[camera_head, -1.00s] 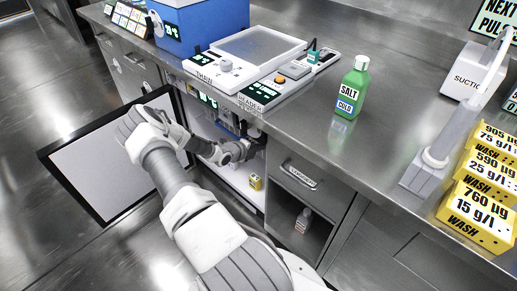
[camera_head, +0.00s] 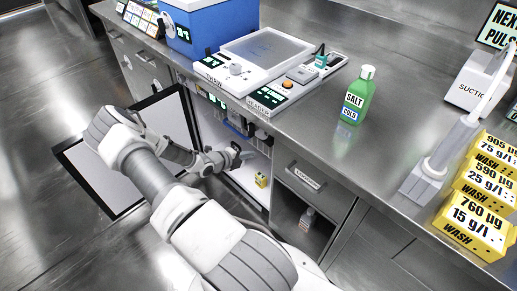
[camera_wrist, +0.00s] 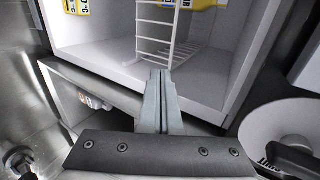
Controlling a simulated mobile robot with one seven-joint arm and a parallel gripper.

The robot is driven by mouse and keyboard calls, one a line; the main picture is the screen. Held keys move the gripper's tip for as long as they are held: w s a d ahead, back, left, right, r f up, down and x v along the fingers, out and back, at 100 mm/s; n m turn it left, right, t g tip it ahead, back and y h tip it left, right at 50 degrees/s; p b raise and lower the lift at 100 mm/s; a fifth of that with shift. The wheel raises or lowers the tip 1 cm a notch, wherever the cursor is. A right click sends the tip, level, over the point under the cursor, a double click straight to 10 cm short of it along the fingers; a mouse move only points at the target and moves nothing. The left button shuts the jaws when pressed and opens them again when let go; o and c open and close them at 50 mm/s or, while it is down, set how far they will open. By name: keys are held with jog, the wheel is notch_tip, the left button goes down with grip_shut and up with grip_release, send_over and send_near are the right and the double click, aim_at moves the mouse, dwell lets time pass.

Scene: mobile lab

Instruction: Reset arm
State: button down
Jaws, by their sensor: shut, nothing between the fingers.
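My gripper (camera_head: 243,156) is at the opening of the white cabinet compartment (camera_head: 256,190) under the bench, with my arm reaching in from the left. In the wrist view my gripper (camera_wrist: 160,80) has its two grey fingers together with nothing between them. They point at the compartment, where a white wire rack (camera_wrist: 158,42) stands beyond the fingertips.
The cabinet door (camera_head: 75,180) hangs open at the left. A small yellow item (camera_head: 262,180) sits on the compartment floor. An open cubby (camera_head: 290,215) holds a small bottle (camera_head: 307,218). A green salt bottle (camera_head: 356,95) stands on the bench.

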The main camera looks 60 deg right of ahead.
jog(key=shift+v, duration=1.45)
jog(key=w+a+r+m+t+y, duration=0.1)
jog(key=w+a+r+m+y, duration=0.15)
jog(key=a+r+m, duration=0.9)
jog(key=w+a+r+m+t+y, duration=0.1)
jog(key=w+a+r+m+y, duration=0.15)
jog(key=a+r+m, duration=0.8)
jog(key=s+a+r+m+t+y, duration=0.3)
jog(key=s+a+r+m, duration=0.25)
jog(key=a+r, duration=0.45)
jog(key=s+a+r+m+t+y, duration=0.3)
jog(key=s+a+r+m+t, duration=0.15)
jog(key=s+a+r, duration=0.4)
notch_tip(320, 180, up, 20)
jog(key=w+a+m+p, duration=0.1)
jog(key=p, duration=1.7)
jog(key=shift+g+y, duration=0.3)
jog(key=shift+g, duration=0.15)
